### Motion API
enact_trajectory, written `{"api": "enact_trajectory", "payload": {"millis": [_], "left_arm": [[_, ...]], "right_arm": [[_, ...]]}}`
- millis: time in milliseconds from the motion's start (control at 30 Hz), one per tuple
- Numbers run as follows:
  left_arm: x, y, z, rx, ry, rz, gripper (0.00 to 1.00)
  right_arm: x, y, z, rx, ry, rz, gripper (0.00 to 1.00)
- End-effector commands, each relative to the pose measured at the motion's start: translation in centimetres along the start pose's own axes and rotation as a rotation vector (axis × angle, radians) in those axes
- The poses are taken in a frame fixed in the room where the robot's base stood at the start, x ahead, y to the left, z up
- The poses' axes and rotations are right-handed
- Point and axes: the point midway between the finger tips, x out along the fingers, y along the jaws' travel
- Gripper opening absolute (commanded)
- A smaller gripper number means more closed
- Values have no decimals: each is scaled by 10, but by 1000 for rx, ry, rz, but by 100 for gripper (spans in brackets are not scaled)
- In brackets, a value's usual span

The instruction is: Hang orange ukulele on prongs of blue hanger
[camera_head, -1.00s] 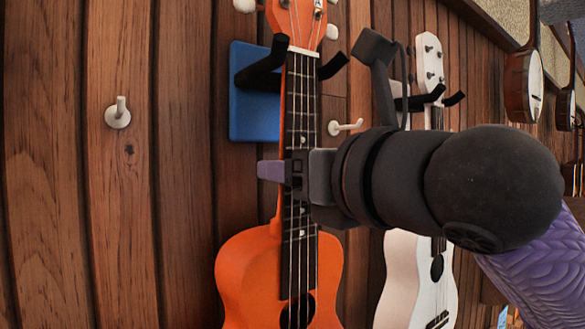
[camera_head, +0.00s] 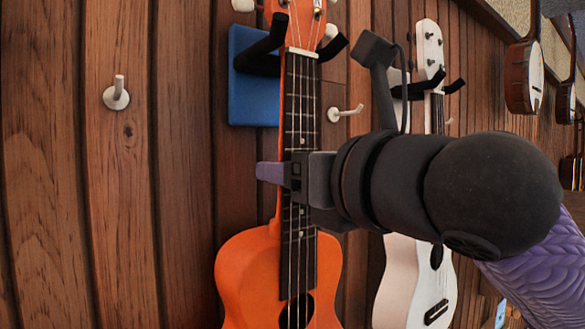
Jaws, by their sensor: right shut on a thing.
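The orange ukulele (camera_head: 250,277) is upright in front of the wooden wall, its headstock cut off by the top edge. My right gripper (camera_head: 285,172) is shut on its neck, below the blue hanger. The blue hanger (camera_head: 253,97) is a blue plate on the wall with two black prongs. One prong (camera_head: 262,48) shows left of the neck and the other (camera_head: 333,46) right of it, both near the base of the headstock. I cannot tell whether the prongs touch the ukulele. My left gripper is not in view.
A white ukulele (camera_head: 400,275) hangs on black prongs to the right, partly behind my right arm. White pegs stick out of the wall at left (camera_head: 117,94) and right of the neck (camera_head: 346,112). Banjos (camera_head: 524,78) hang far right. The wall at left is otherwise clear.

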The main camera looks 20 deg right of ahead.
Motion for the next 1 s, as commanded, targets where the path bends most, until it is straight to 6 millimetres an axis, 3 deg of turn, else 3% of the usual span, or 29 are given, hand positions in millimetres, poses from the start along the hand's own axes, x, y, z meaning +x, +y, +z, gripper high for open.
{"api": "enact_trajectory", "payload": {"millis": [967,1000], "left_arm": [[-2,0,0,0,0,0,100],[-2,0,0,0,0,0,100]], "right_arm": [[-15,0,0,0,-2,0,0],[-15,0,0,0,-2,0,67]]}}
